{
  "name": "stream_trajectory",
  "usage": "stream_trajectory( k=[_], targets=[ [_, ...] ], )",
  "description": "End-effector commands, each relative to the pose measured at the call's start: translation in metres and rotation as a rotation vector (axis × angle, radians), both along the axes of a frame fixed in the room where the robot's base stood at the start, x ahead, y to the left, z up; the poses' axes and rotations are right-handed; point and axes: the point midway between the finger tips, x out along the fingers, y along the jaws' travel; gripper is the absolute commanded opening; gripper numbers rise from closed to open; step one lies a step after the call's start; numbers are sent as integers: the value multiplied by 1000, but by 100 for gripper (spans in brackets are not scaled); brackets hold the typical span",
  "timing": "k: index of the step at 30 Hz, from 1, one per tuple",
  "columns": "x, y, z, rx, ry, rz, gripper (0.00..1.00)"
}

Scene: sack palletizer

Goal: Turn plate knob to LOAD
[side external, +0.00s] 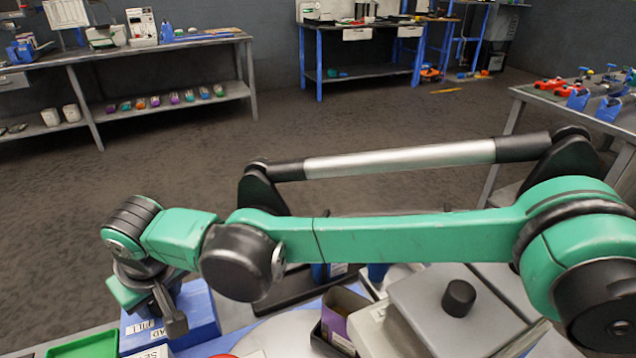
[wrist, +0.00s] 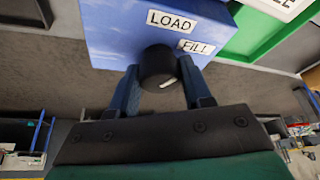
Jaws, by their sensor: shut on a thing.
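The plate knob (wrist: 157,66) is a black round knob with a short white mark on its face. It stands on a blue box (wrist: 110,38) in the wrist view, which also shows as a blue block (side external: 203,308) in the side view. White labels LOAD (wrist: 171,20) and FILL (wrist: 197,47) sit on the box beside the knob. My gripper (wrist: 160,78) is shut on the knob, one blue finger on each side. The white mark lies on the knob's gripper-facing side; I cannot tell which label it points to. In the side view my gripper (side external: 168,312) hides the knob.
A green tray (side external: 85,346) lies left of the blue box. A purple-sided open box (side external: 340,318) and a grey block with a black knob (side external: 459,298) stand to the right, under my arm. Benches stand well back across open floor.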

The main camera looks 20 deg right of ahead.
Motion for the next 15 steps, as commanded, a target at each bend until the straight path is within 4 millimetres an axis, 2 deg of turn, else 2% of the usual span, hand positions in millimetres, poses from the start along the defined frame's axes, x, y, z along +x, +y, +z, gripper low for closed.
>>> stream_trajectory(
  k=[8,15],
  targets=[
    [1,-1,0,-1,1,64,0],
    [1,-1,1,0,0,219,0]
  ],
)
